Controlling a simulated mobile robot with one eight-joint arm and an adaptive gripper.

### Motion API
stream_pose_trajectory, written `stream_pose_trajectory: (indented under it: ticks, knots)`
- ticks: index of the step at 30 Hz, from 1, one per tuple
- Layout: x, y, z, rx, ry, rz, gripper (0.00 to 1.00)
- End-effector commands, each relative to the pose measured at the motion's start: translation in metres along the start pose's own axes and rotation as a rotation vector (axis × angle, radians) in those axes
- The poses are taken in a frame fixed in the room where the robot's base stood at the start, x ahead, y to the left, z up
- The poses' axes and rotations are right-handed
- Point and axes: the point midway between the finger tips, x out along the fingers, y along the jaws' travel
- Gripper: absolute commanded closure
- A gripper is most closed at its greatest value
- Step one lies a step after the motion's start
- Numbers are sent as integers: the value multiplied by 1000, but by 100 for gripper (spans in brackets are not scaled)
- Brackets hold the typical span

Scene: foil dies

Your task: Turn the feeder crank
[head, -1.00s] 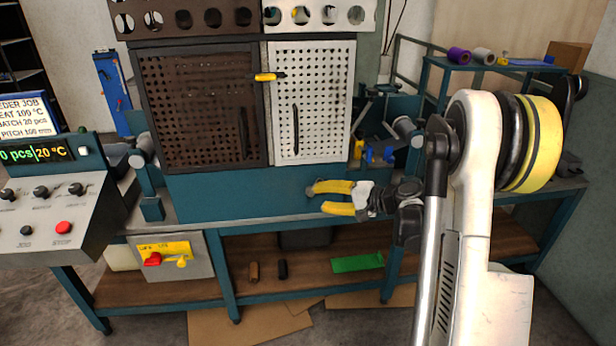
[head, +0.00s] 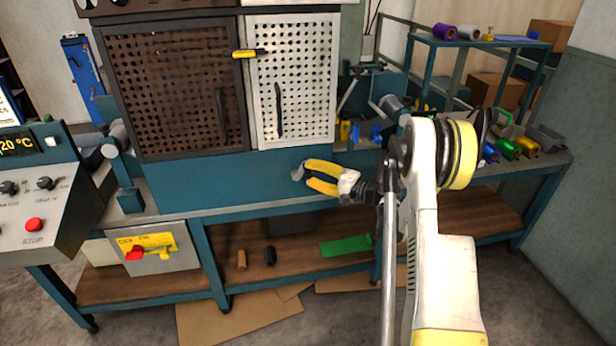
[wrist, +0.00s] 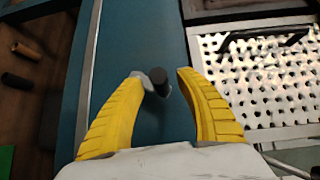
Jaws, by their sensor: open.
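My gripper (head: 308,178) has yellow fingers, parted, in front of the blue front panel (head: 220,185), just below the white perforated door (head: 292,80). It points left in the head view. The wrist view shows my gripper (wrist: 165,88) with a short dark round knob (wrist: 157,76) between the fingertips, close to the left one. The knob may be the crank's handle; I cannot tell whether it touches a finger. No crank arm is clearly visible in either view.
A brown perforated door (head: 170,90) stands left of the white one. A control box (head: 40,190) with a red button is at far left. A red-handled switch (head: 140,250) is on the bench front. The lower shelf holds a green sheet (head: 345,246).

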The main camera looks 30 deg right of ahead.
Motion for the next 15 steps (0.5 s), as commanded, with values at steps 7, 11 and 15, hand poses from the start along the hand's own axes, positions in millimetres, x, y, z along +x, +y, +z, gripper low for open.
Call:
stream_pose_trajectory:
  ticks: [7, 11, 15]
  knots:
    - [16, 0, 0, 0, 0, 0, 57]
    - [16, -1, 0, 0, 0, 0, 57]
    - [16, -1, 0, 0, 0, 0, 74]
